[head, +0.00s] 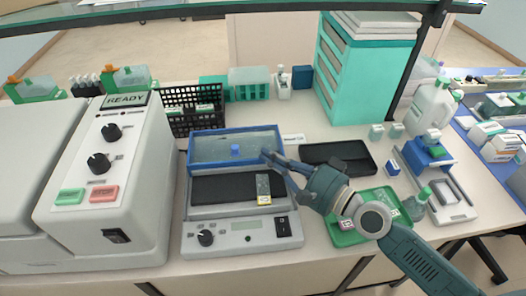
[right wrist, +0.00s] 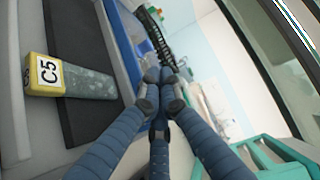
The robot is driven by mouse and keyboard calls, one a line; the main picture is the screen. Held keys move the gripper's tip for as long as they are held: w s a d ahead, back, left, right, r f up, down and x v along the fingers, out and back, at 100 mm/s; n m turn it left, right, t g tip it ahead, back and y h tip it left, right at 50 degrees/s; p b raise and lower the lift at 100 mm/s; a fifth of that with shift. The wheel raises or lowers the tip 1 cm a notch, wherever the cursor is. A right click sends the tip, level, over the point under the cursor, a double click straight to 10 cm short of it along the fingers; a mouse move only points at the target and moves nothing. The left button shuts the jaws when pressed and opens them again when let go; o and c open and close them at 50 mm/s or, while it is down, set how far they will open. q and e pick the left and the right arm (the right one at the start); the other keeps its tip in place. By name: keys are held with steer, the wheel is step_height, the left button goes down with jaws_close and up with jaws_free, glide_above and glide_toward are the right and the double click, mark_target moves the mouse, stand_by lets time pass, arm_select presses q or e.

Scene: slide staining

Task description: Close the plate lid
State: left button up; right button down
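The heating plate (head: 240,235) stands mid-bench, with its clear, blue-framed lid (head: 206,165) raised at the back. A small blue knob (head: 235,149) sits on the lid. A slide (head: 263,188) with a yellow label end lies on the dark plate surface; in the right wrist view the slide (right wrist: 85,82) reads C5. My right gripper (head: 270,156) is at the lid's right side, to the right of the knob; whether it touches the lid cannot be told. In the right wrist view its fingertips (right wrist: 165,88) come together with nothing visible between them. My left gripper is out of view.
A grey staining machine (head: 110,190) stands close on the left. A black wire basket (head: 190,122) is behind the plate. A dark tray (head: 338,157) and a green tray (head: 345,238) lie to the right. A teal cabinet (head: 368,85) stands at the back.

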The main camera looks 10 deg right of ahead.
mark_target(246, 149)
steer(key=p+x, duration=0.2)
steer(key=x, duration=0.5)
steer(key=shift+w+a+r, duration=0.1)
steer(key=shift+a+r, duration=0.05)
steer(key=shift+w+a, duration=0.35)
steer(key=shift+w, duration=0.05)
